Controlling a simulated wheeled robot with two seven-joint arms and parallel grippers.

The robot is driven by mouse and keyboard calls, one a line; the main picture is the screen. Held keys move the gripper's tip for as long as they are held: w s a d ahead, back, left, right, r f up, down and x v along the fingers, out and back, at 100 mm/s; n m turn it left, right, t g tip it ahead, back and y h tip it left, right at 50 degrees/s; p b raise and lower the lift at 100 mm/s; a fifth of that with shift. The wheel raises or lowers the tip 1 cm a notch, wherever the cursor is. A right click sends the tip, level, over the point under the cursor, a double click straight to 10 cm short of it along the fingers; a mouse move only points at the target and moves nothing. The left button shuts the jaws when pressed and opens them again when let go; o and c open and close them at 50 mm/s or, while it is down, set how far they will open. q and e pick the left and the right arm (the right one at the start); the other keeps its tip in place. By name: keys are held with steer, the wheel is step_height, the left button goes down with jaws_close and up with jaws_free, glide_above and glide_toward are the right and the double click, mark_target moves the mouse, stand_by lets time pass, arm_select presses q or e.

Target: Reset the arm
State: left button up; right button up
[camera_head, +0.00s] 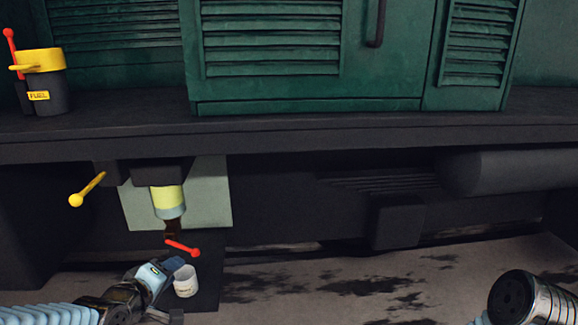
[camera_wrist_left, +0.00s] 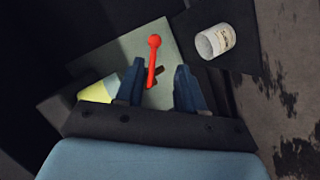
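My left gripper (camera_head: 174,266) is low at the left of the head view, just below a red-knobbed lever (camera_head: 183,248). In the left wrist view the two dark blue fingers of the gripper (camera_wrist_left: 160,70) are apart, so it is open. The red lever (camera_wrist_left: 154,45) shows between and beyond the fingers; whether they touch it I cannot tell, but they are not closed on it. My right arm (camera_head: 530,300) enters at the lower right; its gripper is out of view.
A white labelled can (camera_head: 185,281) is right beside the left gripper. Above hang a yellow-green cylinder (camera_head: 167,200) and a yellow-knobbed lever (camera_head: 88,190). The stained ground (camera_head: 330,285) between the arms looks clear.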

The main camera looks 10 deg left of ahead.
arm_select(q)
steer(key=s+d+f+m+g+h+p, duration=0.1)
steer(key=d+f+m+g+p, duration=0.2)
steer(key=d+f, duration=0.45)
steer(key=s+d+f+m+g+h+p, duration=0.15)
steer(key=d+f+g, duration=0.25)
steer(key=f, duration=0.7)
steer(key=s+d+f+m+g+h+p, duration=0.1)
steer(key=s+d+f+m+g+p, duration=0.1)
steer(key=s+d+f+m+g, duration=0.3)
steer(key=s+d+f, duration=0.4)
steer(key=s+f, duration=0.3)
steer(key=s, duration=0.1)
steer(key=shift+d+g, duration=0.15)
steer(key=shift+g, duration=0.15)
steer(key=shift+m, duration=0.25)
stand_by(4.3)
